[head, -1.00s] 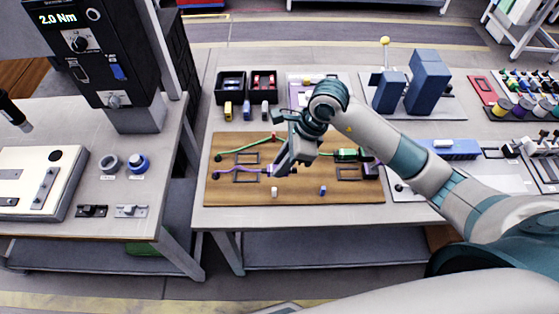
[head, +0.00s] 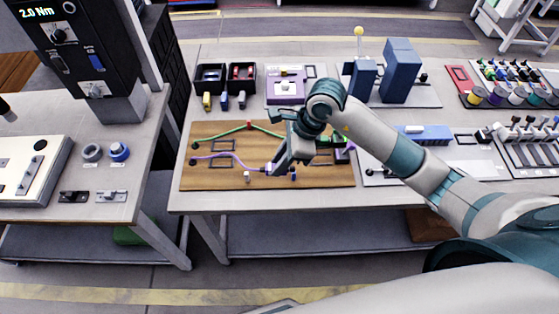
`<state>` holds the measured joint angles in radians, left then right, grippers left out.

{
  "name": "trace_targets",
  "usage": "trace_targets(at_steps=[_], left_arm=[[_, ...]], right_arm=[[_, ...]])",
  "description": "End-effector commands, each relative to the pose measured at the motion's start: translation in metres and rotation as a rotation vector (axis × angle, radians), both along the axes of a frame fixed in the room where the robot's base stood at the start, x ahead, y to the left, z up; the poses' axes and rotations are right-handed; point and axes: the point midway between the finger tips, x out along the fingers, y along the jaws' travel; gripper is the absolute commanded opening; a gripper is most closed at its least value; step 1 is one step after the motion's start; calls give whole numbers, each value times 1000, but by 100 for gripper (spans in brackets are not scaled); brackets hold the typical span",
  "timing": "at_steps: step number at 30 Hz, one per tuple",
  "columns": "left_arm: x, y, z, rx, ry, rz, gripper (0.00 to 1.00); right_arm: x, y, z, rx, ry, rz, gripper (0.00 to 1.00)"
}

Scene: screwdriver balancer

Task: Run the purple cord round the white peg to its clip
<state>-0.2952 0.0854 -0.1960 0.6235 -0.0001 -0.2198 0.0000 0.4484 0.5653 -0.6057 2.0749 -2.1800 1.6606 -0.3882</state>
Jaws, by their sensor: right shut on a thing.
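The purple cord (head: 222,155) starts at a dark anchor at the left of the brown wooden board (head: 215,182). It runs rightward in a slight bend to my right gripper (head: 270,169), which is shut on its end. The white peg (head: 247,177) stands near the board's front edge. The cord passes on the far side of the peg, apparently apart from it. A small purple-blue piece (head: 293,175), perhaps the clip, shows just right of the gripper, partly hidden. My left gripper is not in view.
A green cord (head: 222,136) runs over a red peg (head: 249,125) behind the purple one. My right arm hides part of the board's right side. Small bins (head: 210,77), blue blocks (head: 398,72) and a spool rack (head: 495,97) stand farther off.

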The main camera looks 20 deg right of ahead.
Motion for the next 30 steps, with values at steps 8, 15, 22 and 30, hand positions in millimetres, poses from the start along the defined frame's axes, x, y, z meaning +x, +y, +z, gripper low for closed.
trace_targets(at_steps=[8, 15, 22, 30], left_arm=[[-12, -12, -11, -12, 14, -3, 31], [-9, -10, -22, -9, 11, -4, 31], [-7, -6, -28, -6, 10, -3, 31], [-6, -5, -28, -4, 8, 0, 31]], right_arm=[[0, 0, -18, 0, 1, -1, 0], [0, 0, -38, 0, 1, -1, 0], [0, 0, -50, 0, 0, -1, 0], [0, 0, -51, 0, 0, 0, 0]])
